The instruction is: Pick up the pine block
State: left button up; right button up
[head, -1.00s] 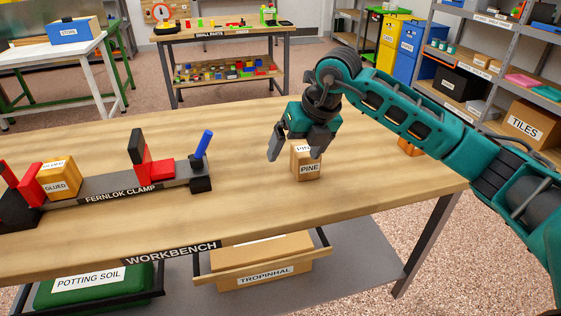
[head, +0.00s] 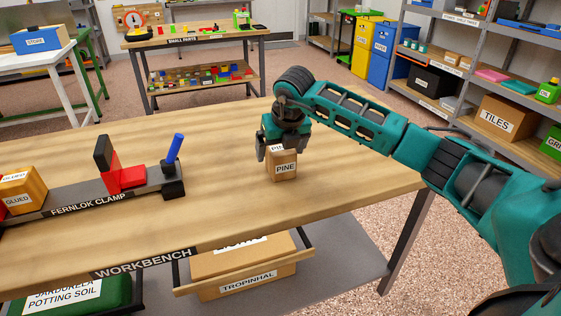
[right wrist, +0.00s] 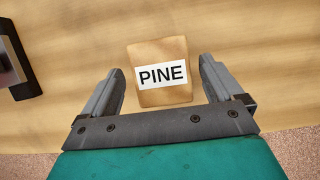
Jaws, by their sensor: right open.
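The pine block (head: 283,168), a small tan block with a white PINE label, stands on the workbench (head: 225,195) near its right side. In the right wrist view the block (right wrist: 160,92) lies between the two open fingers, with a gap on each side. My right gripper (head: 278,150) is open just above and behind the block in the head view, and it partly hides the block's top. The right gripper (right wrist: 158,95) holds nothing. My left gripper does not show.
The Fernlok clamp (head: 110,190) lies to the left on the bench, with a block labelled GLUED (head: 22,190) at its left end. The bench between clamp and pine block is clear. A shelf (head: 480,130) with boxes stands at the right.

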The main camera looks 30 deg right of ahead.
aim_at(281, 148)
jog(key=x, duration=0.3)
jog(key=shift+w+d+f, duration=0.1)
jog(key=shift+c, duration=0.2)
jog(key=c, duration=1)
jog(key=shift+c, duration=0.7)
